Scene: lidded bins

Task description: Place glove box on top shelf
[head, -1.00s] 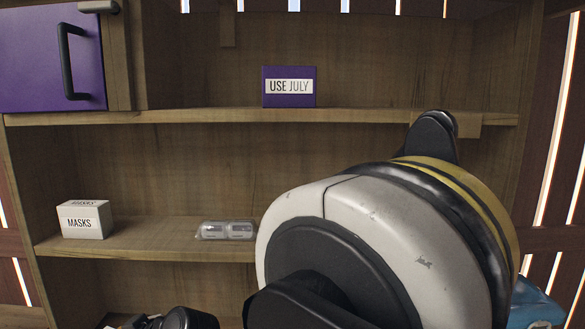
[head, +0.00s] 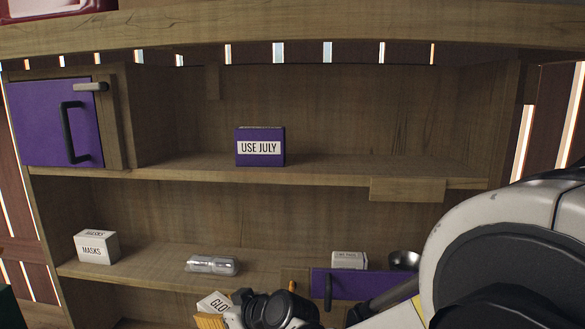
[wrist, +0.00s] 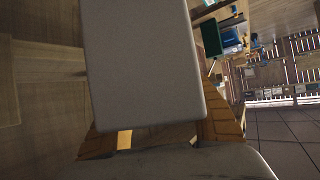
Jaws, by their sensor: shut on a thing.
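A white box lettered "GLO", the glove box (head: 212,302), shows at the bottom of the head view, partly hidden by my gripper. My gripper (head: 210,318), with orange fingertips, is shut on it below the middle shelf's front edge. In the wrist view the box (wrist: 145,65) is a large grey block between the orange fingers of my gripper (wrist: 160,133). The upper shelf (head: 340,177) is above and carries a purple box marked USE JULY (head: 260,147). A higher top board (head: 300,32) runs across the unit.
The middle shelf (head: 150,265) holds a MASKS box (head: 97,248), a clear package (head: 212,265), a small white box (head: 349,260) and a metal bowl (head: 404,260). A purple door (head: 55,122) closes the upper left. The upper shelf is clear on both sides of the purple box.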

